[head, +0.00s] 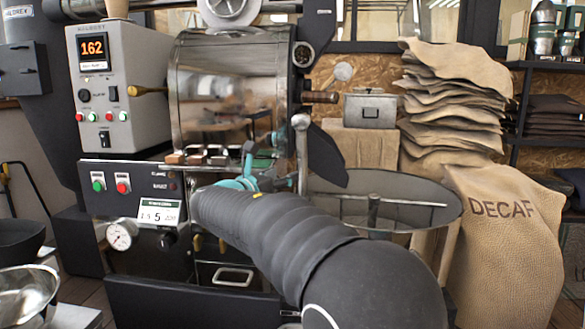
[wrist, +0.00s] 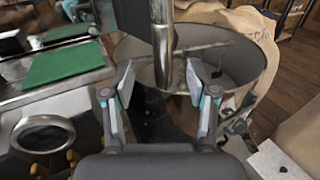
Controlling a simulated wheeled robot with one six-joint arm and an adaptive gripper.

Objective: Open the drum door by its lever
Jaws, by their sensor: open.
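A grey metal lever (head: 302,155) hangs upright at the front end of the roaster drum (head: 225,90), with a rounded top. In the wrist view the lever (wrist: 163,70) comes down from the top edge, and its lower end lies between my spread fingers. My gripper (wrist: 160,88) is open, with a finger on either side of the lever and a visible gap to each. In the head view my gripper (head: 268,165) is partly hidden by my arm, just left of the lever. A dark angled plate (head: 325,158) is right of the lever; I cannot tell whether it is the door.
A round cooling pan (head: 400,190) stands below and right of the lever; its rim (wrist: 262,70) is close beyond my fingers. A control box (head: 118,85) is at left. A DECAF sack (head: 505,240) and stacked sacks (head: 455,110) stand at right.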

